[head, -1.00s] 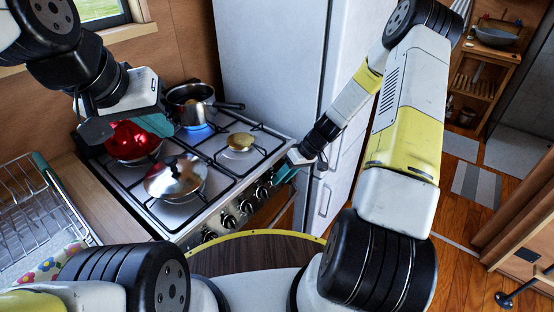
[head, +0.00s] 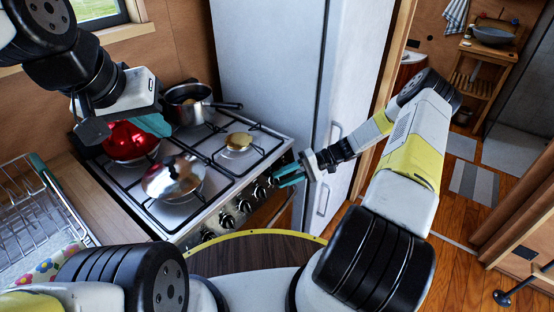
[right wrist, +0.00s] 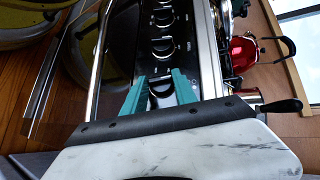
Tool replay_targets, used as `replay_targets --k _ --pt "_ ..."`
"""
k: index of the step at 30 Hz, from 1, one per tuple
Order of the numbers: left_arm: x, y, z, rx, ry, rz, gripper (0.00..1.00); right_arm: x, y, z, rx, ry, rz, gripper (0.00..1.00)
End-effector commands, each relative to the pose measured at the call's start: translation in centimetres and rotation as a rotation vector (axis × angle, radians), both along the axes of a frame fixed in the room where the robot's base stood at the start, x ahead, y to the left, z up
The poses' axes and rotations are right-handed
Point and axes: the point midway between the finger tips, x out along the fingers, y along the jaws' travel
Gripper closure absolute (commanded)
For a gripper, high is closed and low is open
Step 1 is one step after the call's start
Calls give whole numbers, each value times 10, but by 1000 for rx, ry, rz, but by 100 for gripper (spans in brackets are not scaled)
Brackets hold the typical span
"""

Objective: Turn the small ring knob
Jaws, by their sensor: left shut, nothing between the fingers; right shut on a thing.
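The stove (head: 240,176) has a row of dark knobs along its front panel. My right gripper (head: 278,174) is at the far right end of that row. In the right wrist view its teal fingers (right wrist: 160,90) are on either side of the end knob (right wrist: 161,87), shut on it. The burner under the dark saucepan (head: 190,104) at the back shows no flame. My left gripper (head: 152,124) is above the back left of the stove, by the red pot, with its teal fingers partly hidden behind its own body.
A red pot (head: 130,140), a pan with a shiny lid (head: 172,178) and a small brass-coloured piece (head: 238,141) are on the stove. A white fridge (head: 265,70) stands close behind my right gripper. A wire rack (head: 35,215) is at the left.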

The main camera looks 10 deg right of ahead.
Motion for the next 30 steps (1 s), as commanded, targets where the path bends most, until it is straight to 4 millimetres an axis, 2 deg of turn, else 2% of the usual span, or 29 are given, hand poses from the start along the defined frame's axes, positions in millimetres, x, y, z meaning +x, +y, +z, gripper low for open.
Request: replay_targets --k 12,28,29,30 --pt "0 0 0 0 0 0 100 0 -1 -3 122 123 -61 100" --pt "0 0 0 0 0 0 100 0 -2 -4 136 138 -69 100" --pt "0 0 0 0 0 0 100 0 -2 -4 136 138 -69 64" --pt "0 0 0 0 0 0 100 0 -2 -4 136 138 -68 56"
